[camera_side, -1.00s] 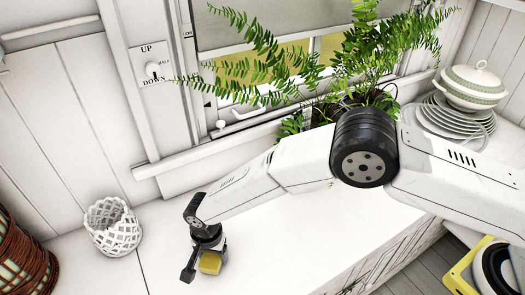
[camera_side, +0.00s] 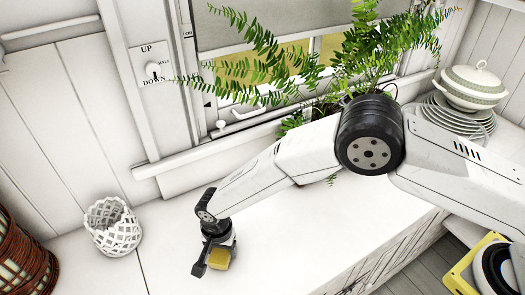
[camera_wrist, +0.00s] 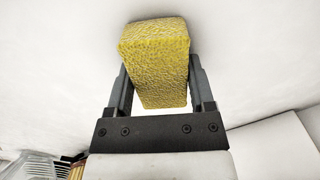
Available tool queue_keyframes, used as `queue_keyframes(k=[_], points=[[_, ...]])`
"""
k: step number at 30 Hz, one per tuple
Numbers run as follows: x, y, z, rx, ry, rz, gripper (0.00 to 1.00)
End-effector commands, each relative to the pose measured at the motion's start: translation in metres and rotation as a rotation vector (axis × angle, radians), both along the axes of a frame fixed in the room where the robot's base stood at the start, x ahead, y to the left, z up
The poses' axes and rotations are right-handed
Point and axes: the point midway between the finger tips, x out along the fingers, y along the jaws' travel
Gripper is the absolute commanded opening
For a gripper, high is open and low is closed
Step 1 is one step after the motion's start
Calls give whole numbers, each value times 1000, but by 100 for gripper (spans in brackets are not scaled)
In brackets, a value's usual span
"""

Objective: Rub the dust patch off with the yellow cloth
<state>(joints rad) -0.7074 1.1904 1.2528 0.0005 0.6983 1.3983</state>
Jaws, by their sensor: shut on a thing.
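The yellow cloth (camera_wrist: 155,55) is a textured, block-shaped piece held between the two fingers of my gripper (camera_wrist: 160,85) in the wrist view. In the side view the yellow cloth (camera_side: 219,259) shows just below and right of my gripper (camera_side: 212,262), low over the white counter. I cannot tell whether the cloth touches the surface. No dust patch can be made out in either view; the gripper and cloth may hide it.
A white lattice basket (camera_side: 112,227) stands on the counter (camera_side: 290,225) to the left. A brown wicker basket (camera_side: 22,255) is at the far left. A fern (camera_side: 350,55), stacked plates (camera_side: 455,118) and a lidded tureen (camera_side: 473,85) stand at the back right. The counter right of my gripper is clear.

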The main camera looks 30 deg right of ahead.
Motion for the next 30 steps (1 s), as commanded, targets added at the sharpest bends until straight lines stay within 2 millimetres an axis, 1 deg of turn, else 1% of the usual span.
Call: queue_keyframes(k=[3, 21, 28, 30], points=[[0, -12, -1, -2, 2, -3, 0], [-1, -66, -1, -2, 2, -2, 0], [-20, -63, -1, -2, 2, 1, 0], [-18, -56, -1, -1, 1, 2, 0]])
